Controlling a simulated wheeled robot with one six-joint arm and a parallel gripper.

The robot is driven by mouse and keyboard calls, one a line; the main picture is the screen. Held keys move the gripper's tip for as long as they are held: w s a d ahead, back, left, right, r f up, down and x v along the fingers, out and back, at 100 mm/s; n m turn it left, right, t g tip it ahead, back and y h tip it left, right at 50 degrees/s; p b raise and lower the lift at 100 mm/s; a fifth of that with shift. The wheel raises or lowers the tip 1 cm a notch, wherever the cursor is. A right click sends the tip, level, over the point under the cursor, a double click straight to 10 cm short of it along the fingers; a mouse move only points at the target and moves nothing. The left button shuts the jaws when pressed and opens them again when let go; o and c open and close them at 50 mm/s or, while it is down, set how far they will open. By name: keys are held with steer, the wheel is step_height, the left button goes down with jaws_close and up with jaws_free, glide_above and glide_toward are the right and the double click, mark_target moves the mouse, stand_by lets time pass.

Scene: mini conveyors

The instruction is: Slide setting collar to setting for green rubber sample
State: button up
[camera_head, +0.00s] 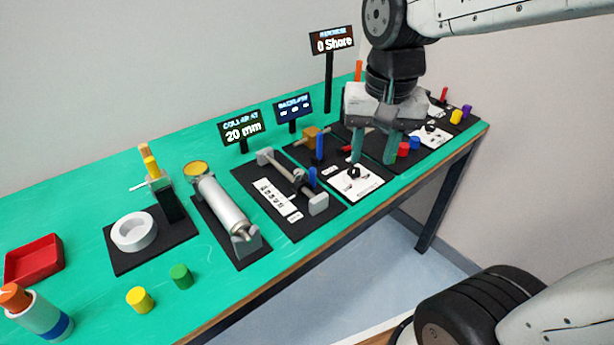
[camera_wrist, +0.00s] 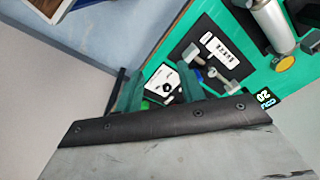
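The setting collar (camera_head: 312,177) looks like a blue piece on the rail between grey blocks; its blue also shows in the wrist view (camera_wrist: 198,75). A white scale card (camera_head: 276,200) lies beside the rail, its marks too small to read. The collar display (camera_head: 240,130) reads 20 mm. A green cylinder (camera_head: 181,277), likely the green rubber sample, stands on the table near the front edge. My gripper (camera_head: 373,160) is open and empty, fingers apart, above and right of the collar near a white dial card (camera_head: 357,182). The wrist view shows both fingers (camera_wrist: 155,80).
A yellow cylinder (camera_head: 140,299) stands beside the green one. A metal cylinder device (camera_head: 222,208) is left of the rail. A blue upright handle (camera_head: 320,148) rises behind the rail. Red and blue pieces (camera_head: 409,145) stand right of my gripper. A red tray (camera_head: 34,262) lies far left.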

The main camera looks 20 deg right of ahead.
steer(key=w+a+f+m, duration=0.1)
steer(key=w+f+m, duration=0.4)
steer(key=w, duration=0.6)
steer(key=m+g, duration=0.1)
steer(key=m, duration=0.3)
glide_above(313, 168)
steer(key=s, duration=0.1)
step_height(313, 168, down, 8)
steer(key=shift+m, duration=0.4)
steer(key=f, duration=0.8)
steer(key=shift+w+f, duration=0.4)
jaws_close()
